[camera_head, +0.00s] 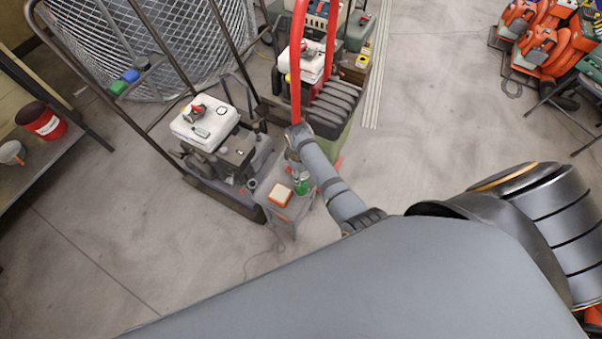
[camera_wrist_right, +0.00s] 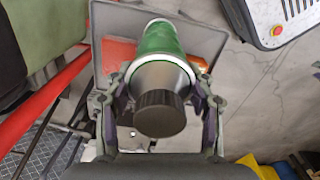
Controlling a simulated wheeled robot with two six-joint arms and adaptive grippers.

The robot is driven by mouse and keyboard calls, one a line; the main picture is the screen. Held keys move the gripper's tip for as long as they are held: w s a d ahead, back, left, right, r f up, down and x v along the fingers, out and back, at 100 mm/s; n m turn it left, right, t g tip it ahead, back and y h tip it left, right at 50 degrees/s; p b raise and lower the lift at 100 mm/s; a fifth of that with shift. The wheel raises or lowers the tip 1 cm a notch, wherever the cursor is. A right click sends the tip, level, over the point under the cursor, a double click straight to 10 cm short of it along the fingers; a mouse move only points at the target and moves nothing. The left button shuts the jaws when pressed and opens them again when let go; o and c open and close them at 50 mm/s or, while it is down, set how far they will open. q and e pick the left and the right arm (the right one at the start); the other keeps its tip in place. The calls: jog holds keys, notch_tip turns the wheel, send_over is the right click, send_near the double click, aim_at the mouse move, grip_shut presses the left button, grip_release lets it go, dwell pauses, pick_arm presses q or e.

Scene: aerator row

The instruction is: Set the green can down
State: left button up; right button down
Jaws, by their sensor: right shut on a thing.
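The green can (camera_head: 302,186) is in my right gripper (camera_head: 298,170), over a small grey stand (camera_head: 297,209). In the right wrist view the can (camera_wrist_right: 161,42) has a green body, a pale shoulder and a black cap (camera_wrist_right: 160,114). The two fingers of my right gripper (camera_wrist_right: 160,98) close on it from both sides near the shoulder. The grey stand top (camera_wrist_right: 107,22) shows behind the can. I cannot tell whether the can's base touches the stand. My left gripper is not in view.
An orange and white block (camera_head: 280,195) lies on the stand, left of the can. A machine with a white top (camera_head: 205,122) stands to the left, and one with a red handle (camera_head: 330,40) stands behind. Open floor (camera_head: 130,235) lies to the left.

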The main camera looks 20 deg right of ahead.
jog(key=shift+c, duration=2.4)
grip_release()
